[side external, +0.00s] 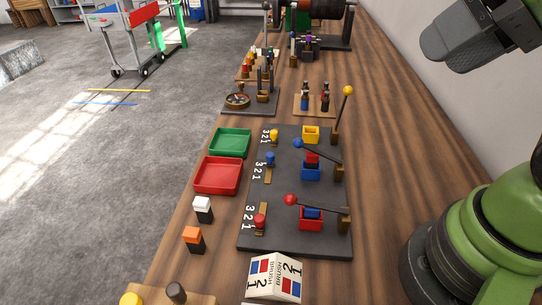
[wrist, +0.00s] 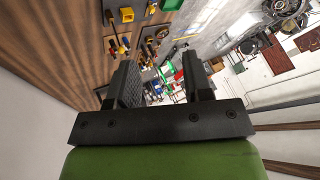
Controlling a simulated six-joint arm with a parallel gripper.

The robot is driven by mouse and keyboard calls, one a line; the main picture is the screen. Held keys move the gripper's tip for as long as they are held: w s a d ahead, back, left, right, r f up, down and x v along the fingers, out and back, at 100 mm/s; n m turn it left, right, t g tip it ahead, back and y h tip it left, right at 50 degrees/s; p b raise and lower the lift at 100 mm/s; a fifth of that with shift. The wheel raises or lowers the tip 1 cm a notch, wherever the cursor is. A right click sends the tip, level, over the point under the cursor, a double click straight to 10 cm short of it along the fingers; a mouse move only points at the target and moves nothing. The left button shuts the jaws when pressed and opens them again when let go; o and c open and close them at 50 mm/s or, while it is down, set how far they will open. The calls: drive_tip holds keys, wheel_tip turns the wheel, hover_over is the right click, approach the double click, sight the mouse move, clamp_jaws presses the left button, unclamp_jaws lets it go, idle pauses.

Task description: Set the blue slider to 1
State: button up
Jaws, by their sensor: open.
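The blue slider (side external: 270,158) is a small blue knob on a short brown track on the dark panel (side external: 285,185). It stands at the far end of its track, beside the 3 of the white 3-2-1 scale. My gripper (side external: 440,45) is at the upper right, high above the table and well away from the slider. In the wrist view my gripper (wrist: 160,82) is open, with nothing between its fingers. I cannot make out the blue slider in that view.
The panel also bears yellow (side external: 274,135) and red (side external: 259,220) sliders, and black levers with blue (side external: 298,143), red (side external: 290,199) and yellow (side external: 348,90) balls. Green (side external: 230,132) and red (side external: 201,175) trays lie left. Bare table (side external: 385,150) lies right.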

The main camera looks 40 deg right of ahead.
drive_tip(key=w+n+g, duration=0.2)
drive_tip(key=w+n, duration=0.2)
drive_tip(key=w, duration=0.3)
drive_tip(key=n+g+h, duration=0.2)
drive_tip(key=n+g, duration=0.3)
drive_tip(key=n, duration=0.7)
hover_over(270, 154)
wheel_tip(270, 154, down, 18)
drive_tip(key=shift+n, duration=0.3)
wheel_tip(270, 154, down, 10)
drive_tip(key=shift+f, duration=0.1)
